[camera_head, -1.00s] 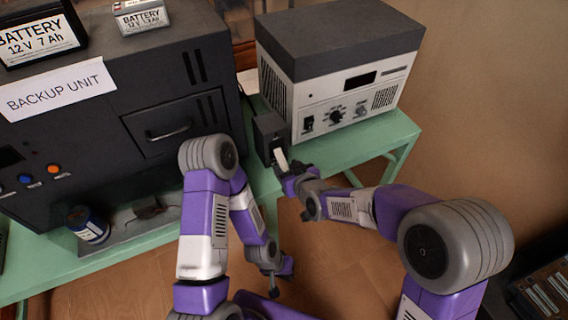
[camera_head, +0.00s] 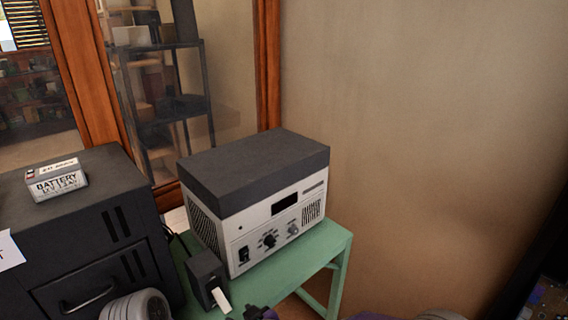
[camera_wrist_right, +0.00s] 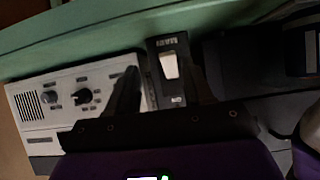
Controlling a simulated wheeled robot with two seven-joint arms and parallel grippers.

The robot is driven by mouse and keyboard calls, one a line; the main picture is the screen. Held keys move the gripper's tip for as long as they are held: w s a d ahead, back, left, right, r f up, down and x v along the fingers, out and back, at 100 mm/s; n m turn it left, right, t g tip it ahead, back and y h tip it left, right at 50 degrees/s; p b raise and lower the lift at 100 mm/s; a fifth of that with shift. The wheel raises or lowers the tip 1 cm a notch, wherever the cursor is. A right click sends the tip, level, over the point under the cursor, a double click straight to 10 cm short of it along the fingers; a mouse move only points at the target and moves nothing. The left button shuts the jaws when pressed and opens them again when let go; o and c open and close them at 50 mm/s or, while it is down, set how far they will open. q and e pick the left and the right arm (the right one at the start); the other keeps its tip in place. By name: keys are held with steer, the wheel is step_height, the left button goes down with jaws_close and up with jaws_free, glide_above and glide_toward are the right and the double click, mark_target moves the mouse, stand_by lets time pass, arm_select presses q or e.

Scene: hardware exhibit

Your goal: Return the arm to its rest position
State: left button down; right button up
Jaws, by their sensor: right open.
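My right gripper shows only partly at the bottom edge of the head view (camera_head: 257,313). In the right wrist view my right gripper (camera_wrist_right: 163,88) is open, its two dark fingers spread with nothing held. A small black switch box (camera_head: 204,272) with a white rocker (camera_head: 221,299) stands on the green table, just left of and beyond the gripper. In the right wrist view the white rocker (camera_wrist_right: 169,66) appears between the fingers; I cannot tell whether they touch the box. My left gripper is out of view; only a grey joint of my left arm shows at the bottom left.
A white power supply (camera_head: 270,228) with a dark top stands on the green table (camera_head: 322,243), right of the switch box. A black cabinet (camera_head: 85,225) carrying a battery (camera_head: 56,180) is at the left. A wood-framed glass case (camera_head: 270,70) stands behind. Bare wall is at the right.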

steer(key=s+d+f+m+g+h+p, duration=0.1)
steer(key=s+d+f+m+g+h, duration=0.15)
steer(key=d+f, duration=0.55)
steer(key=s+d+f+m+g+h+p, duration=0.1)
steer(key=s+d+f+m+h, duration=0.1)
steer(key=d+f+m, duration=0.4)
steer(key=s+d+f+m+g+p, duration=0.1)
steer(key=s+d+f+g, duration=0.1)
steer(key=s+d+f, duration=0.2)
steer(key=s+d+f+m+g+p, duration=0.1)
steer(key=s+d+f, duration=0.3)
steer(key=s, duration=0.5)
steer(key=shift+d+f+m+g, duration=0.3)
steer(key=shift+f+m+g, duration=0.15)
steer(key=shift+f+g, duration=0.4)
steer(key=shift+s, duration=0.1)
steer(key=shift+c, duration=0.8)
steer(key=shift+a, duration=0.15)
